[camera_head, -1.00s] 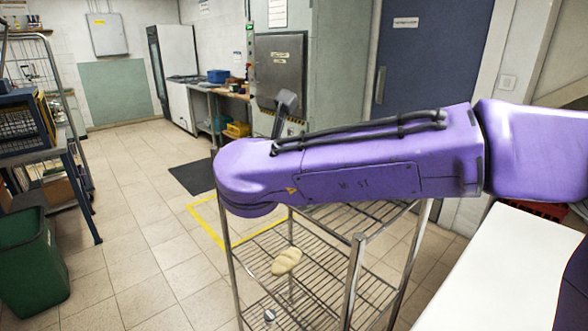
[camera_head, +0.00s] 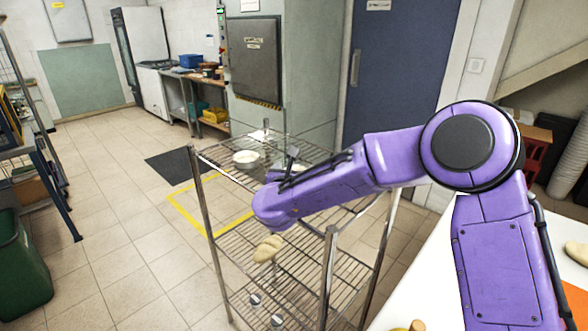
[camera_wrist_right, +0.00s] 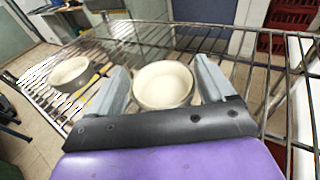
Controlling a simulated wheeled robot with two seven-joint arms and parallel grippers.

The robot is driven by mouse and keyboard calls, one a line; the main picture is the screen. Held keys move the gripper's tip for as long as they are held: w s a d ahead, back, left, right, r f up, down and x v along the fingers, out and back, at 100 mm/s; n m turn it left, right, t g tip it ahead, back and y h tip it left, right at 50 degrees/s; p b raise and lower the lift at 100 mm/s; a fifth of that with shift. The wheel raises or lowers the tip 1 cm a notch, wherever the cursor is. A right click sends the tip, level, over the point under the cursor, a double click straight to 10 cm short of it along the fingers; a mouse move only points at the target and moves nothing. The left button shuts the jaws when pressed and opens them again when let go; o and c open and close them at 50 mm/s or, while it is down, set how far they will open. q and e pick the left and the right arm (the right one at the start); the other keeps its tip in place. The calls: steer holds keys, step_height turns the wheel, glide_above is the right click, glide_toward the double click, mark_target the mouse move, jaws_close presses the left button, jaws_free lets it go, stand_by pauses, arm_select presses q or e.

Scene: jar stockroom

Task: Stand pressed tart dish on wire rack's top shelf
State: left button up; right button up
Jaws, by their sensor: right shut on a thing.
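My right gripper (camera_wrist_right: 160,88) is shut on a round, pale dish (camera_wrist_right: 164,84), with one finger on each side of it in the right wrist view. The dish looks upright and level, over the top shelf of the wire rack (camera_head: 328,245). In the head view only a pale sliver of this dish (camera_head: 275,172) shows beside my purple wrist. I cannot tell whether it touches the wires. A second pale round dish (camera_head: 246,157) stands on the top shelf to its left; it also shows in the wrist view (camera_wrist_right: 71,73). My left gripper is out of view.
A bread-like loaf (camera_head: 268,248) lies on the rack's middle shelf, and small round items (camera_head: 276,321) sit lower. A white table (camera_head: 430,270) is at the right, behind my arm. A green bin (camera_head: 22,265) stands at the left. Bare wires lie around the dishes.

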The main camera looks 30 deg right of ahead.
steer(key=shift+s+f+b, duration=0.1)
steer(key=shift+f+b, duration=0.05)
steer(key=shift+b, duration=0.2)
steer(key=o, duration=0.9)
steer(key=shift+r+p, duration=0.25)
steer(key=shift+p, duration=0.1)
steer(key=b+v, duration=0.3)
steer(key=v, duration=0.8)
steer(key=shift+s+a, duration=0.35)
